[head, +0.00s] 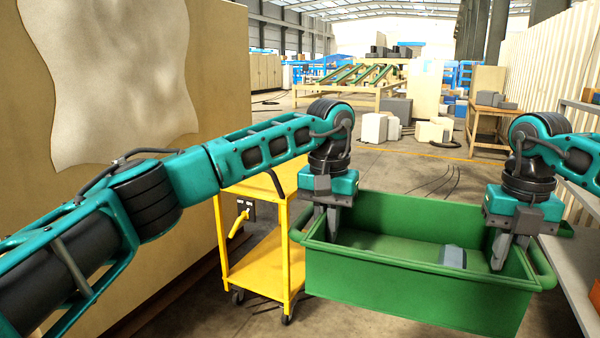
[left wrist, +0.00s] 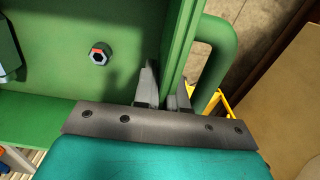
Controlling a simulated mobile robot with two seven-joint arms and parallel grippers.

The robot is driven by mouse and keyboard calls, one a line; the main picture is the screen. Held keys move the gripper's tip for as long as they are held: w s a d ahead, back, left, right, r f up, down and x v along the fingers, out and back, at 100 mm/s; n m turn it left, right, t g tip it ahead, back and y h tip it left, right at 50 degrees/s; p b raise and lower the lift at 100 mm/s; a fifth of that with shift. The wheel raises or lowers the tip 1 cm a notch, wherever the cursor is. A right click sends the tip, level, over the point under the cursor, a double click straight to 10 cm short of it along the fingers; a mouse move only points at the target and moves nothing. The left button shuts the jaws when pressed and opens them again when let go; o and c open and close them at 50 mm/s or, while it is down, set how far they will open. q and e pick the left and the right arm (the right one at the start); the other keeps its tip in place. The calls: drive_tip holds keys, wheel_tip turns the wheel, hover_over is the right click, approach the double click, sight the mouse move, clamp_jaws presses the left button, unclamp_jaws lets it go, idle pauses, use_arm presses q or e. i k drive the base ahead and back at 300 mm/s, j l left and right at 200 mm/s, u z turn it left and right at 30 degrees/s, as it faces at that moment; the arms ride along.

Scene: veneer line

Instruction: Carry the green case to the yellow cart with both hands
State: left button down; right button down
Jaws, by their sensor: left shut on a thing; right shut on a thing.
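In the left wrist view the left gripper (left wrist: 162,92) has one finger on each side of the green wall (left wrist: 181,45). My right gripper (head: 502,252) is shut on the right end of the case; its exact hold is partly hidden. The yellow cart (head: 262,255) stands just left of the case, its top partly hidden by my left arm.
A grey-blue block (head: 453,257) lies in the case, and a hex nut (left wrist: 99,55) shows in the left wrist view. A large veneer-covered panel (head: 120,200) stands at the left. A grey shelf (head: 575,262) is close at the right. Open floor (head: 400,172) lies beyond the case.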

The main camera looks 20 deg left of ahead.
sight(281, 170)
drive_tip(key=i+l+u, duration=0.15)
drive_tip(key=u, duration=0.2)
drive_tip(key=i+l, duration=0.35)
drive_tip(key=i, duration=0.15)
drive_tip(key=i+l, duration=0.35)
drive_tip(key=i, duration=0.15)
drive_tip(key=i+l, duration=0.1)
drive_tip(key=i, duration=3.3)
